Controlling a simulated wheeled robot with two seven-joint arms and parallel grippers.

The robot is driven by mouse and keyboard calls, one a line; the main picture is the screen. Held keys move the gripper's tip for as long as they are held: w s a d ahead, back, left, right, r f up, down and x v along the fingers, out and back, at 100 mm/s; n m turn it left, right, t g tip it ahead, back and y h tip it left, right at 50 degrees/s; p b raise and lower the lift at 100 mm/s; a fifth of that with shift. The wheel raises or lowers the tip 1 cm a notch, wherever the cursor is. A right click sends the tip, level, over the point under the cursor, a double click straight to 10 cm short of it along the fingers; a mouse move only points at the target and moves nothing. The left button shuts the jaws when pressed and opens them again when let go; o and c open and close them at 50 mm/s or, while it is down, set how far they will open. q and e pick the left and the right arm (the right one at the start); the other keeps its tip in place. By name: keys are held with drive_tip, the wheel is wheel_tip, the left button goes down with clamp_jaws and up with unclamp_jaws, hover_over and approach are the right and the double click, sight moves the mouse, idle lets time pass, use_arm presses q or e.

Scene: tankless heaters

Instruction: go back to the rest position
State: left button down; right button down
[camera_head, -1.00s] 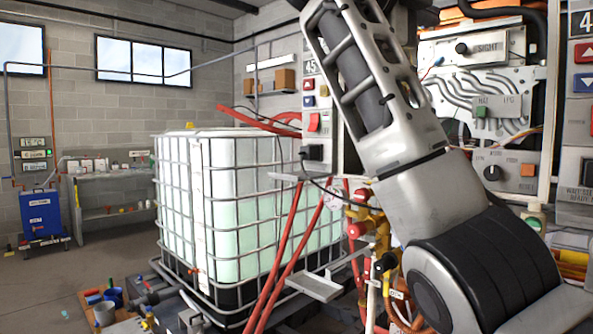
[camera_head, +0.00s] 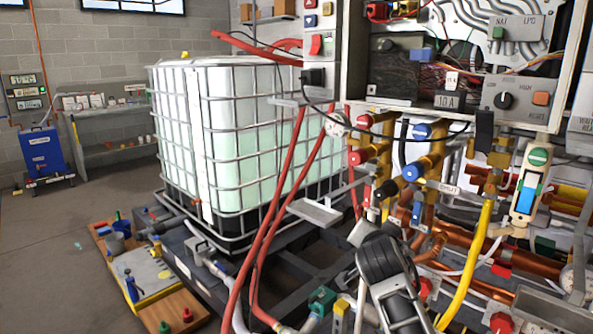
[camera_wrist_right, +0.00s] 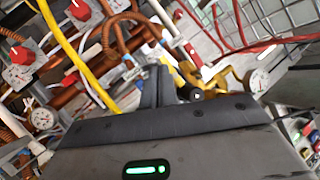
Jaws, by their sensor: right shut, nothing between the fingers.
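In the right wrist view my right gripper (camera_wrist_right: 157,84) is shut, its two dark fingers together with nothing between them. It points toward copper pipes, a yellow hose (camera_wrist_right: 75,50) and brass fittings. In the head view a black and grey part of my arm shows low at the bottom centre, in front of the pipework; its fingertips cannot be made out there. My left gripper is not in view.
A caged white tank (camera_head: 240,140) stands left of centre. Red hoses (camera_head: 270,225) run down in front of it. Brass valves (camera_head: 425,160) and an open control cabinet (camera_head: 515,95) are on the right. Open floor (camera_head: 50,255) lies at the left.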

drive_tip(key=s+a+f+n+g+y, duration=0.15)
drive_tip(key=s+f+n+y, duration=0.4)
drive_tip(key=s+f, duration=1.35)
drive_tip(key=s+f+n, duration=0.3)
drive_tip(key=s, duration=0.4)
drive_tip(key=s+a+f+n+g+y, duration=0.1)
drive_tip(key=s+f+n, duration=0.2)
drive_tip(key=s, duration=0.5)
drive_tip(key=shift+s+a+f, duration=0.15)
drive_tip(key=shift+f, duration=0.05)
drive_tip(key=shift+y, duration=0.25)
